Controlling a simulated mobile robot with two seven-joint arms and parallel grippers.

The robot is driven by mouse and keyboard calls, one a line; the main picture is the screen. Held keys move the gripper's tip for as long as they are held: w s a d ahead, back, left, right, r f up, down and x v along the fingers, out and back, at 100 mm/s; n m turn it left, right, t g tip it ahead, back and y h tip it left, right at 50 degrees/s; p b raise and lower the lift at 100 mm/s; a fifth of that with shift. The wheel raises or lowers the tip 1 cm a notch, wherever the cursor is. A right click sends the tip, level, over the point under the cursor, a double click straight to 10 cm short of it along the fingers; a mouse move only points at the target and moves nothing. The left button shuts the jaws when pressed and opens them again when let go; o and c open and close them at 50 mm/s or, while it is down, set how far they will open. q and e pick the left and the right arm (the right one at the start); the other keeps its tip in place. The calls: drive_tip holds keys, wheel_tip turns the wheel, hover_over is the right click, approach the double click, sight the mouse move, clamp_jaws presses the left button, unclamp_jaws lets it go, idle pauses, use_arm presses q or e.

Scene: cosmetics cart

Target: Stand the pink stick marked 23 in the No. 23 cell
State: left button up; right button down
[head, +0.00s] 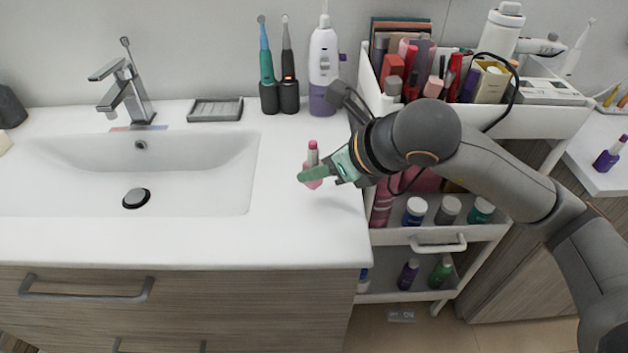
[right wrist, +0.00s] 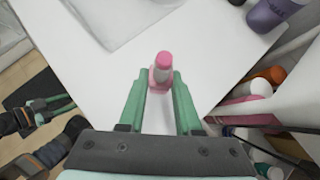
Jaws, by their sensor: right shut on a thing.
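The pink stick (head: 313,158) is upright between the green fingers of my right gripper (head: 318,172), at the right end of the white counter. My right gripper is shut on it. In the right wrist view the stick's pink top (right wrist: 163,60) shows between the fingertips (right wrist: 160,85). I cannot read a number on it, nor tell whether its base touches the counter. My left gripper (right wrist: 50,104) shows at the left edge of the right wrist view; its opening is unclear. I cannot make out the No. 23 cell; the cart's top tray (head: 545,120) is partly behind my right arm.
The cart's top tray is crowded with cosmetics, and its lower shelves (head: 385,235) hold several bottles. Two electric toothbrushes (head: 278,85), a white and purple device (head: 323,65) and a grey dish (head: 215,109) stand along the counter's back. The sink (head: 90,175) is left.

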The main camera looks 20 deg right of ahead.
sight(319, 183)
drive_tip(key=shift+w+a+f, duration=0.1)
drive_tip(key=shift+w+f, duration=0.15)
drive_tip(key=shift+f, duration=0.15)
drive_tip(key=shift+w+f, duration=0.2)
drive_tip(key=shift+f, duration=1.45)
drive_tip(key=shift+f, duration=0.1)
drive_tip(key=shift+f+b, duration=0.2)
drive_tip(key=shift+b, duration=0.15)
drive_tip(key=c, duration=0.6)
unclamp_jaws()
drive_tip(key=shift+r, duration=0.15)
